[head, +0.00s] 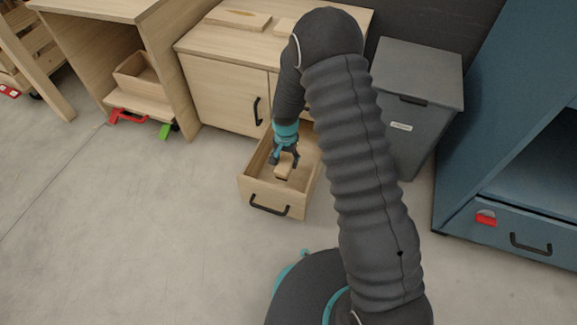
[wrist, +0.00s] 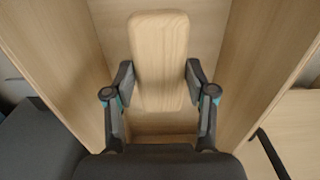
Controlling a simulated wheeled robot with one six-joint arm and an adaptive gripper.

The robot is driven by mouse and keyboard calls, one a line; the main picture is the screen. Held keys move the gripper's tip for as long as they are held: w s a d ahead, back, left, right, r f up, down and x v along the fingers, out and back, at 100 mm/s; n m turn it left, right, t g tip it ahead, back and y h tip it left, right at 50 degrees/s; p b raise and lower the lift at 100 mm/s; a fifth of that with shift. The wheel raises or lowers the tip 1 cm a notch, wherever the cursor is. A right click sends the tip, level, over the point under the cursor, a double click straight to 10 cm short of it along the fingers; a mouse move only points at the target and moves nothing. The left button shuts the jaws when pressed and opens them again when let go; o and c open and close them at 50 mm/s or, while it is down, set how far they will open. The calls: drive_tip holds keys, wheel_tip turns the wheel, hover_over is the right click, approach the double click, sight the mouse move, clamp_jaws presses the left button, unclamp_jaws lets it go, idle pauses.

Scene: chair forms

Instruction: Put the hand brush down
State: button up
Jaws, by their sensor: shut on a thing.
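The hand brush (head: 283,173) shows as a pale wooden block, and it fills the upper middle of the wrist view (wrist: 159,60). Its bristles are not visible. My gripper (head: 284,161) is shut on it, with one finger against each long side in the wrist view (wrist: 158,80). Brush and gripper are inside the open wooden drawer (head: 252,190), whose walls rise on both sides in the wrist view (wrist: 55,45). I cannot tell whether the brush touches the drawer floor.
The drawer pulls out from a wooden cabinet (head: 215,90) with flat wooden pieces on top. A grey bin (head: 420,85) stands right of it, and a blue cabinet (head: 500,130) farther right. A wooden desk unit (head: 165,60) stands left. Floor in front is clear.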

sight(286, 161)
drive_tip(key=shift+a+f+b, duration=0.1)
drive_tip(key=shift+f+b, duration=0.2)
drive_tip(key=shift+f, duration=2.6)
drive_tip(key=shift+f, duration=0.2)
drive_tip(key=o, duration=1.1)
wheel_tip(286, 161, up, 12)
drive_tip(key=shift+r+p, duration=0.25)
drive_tip(key=shift+p, duration=0.45)
